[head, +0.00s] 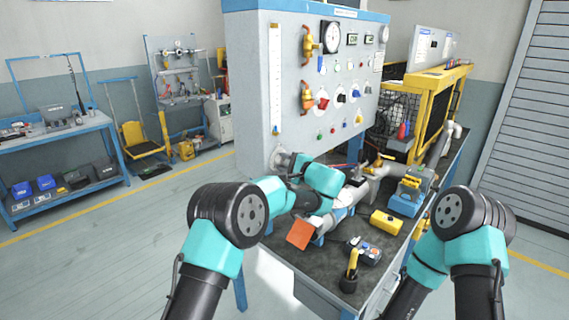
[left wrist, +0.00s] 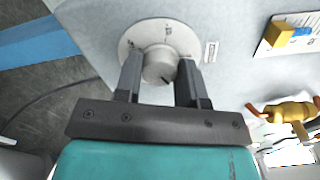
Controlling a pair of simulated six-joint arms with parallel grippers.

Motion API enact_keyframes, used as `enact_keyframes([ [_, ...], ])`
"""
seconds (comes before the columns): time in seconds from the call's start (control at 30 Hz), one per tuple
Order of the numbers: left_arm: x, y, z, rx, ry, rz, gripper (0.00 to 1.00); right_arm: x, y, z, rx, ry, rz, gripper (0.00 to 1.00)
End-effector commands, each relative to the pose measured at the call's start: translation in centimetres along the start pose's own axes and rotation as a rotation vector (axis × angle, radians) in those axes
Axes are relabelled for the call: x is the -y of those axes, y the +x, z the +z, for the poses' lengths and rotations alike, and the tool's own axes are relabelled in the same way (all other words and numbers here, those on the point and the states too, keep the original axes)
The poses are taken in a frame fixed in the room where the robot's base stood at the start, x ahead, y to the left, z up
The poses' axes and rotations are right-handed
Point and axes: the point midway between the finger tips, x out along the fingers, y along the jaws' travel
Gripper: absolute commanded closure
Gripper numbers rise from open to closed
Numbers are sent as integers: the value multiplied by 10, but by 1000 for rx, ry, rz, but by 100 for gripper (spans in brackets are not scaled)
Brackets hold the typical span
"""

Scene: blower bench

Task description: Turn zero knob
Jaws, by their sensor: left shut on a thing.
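The zero knob (left wrist: 158,66) is a round grey-white knob on a pale dial plate (left wrist: 133,41) with small marks, fixed to the grey panel. In the left wrist view my left gripper (left wrist: 160,76) has one finger on each side of the knob and is shut on it. In the head view the dial (head: 283,160) shows low on the panel's left part, and my left gripper (head: 285,172) is at it, largely hidden by my own arm. My right arm comes in at the lower right of the head view; its gripper is not visible.
The panel (head: 290,90) carries gauges, coloured knobs and orange valves (head: 307,98). In the left wrist view an orange valve (left wrist: 285,110) is at right.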

Motion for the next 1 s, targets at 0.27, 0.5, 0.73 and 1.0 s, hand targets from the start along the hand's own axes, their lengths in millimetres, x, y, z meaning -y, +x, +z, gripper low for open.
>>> enact_keyframes([
  [0.27,0,0,0,0,37,0,87,0,0,0,0,0,0,57],
  [0.5,0,0,0,0,36,0,87,0,0,0,0,0,0,57],
  [0.73,0,0,0,0,35,0,45,0,0,0,0,0,0,57],
  [1.0,0,0,0,0,35,0,38,0,0,0,0,0,0,57],
])
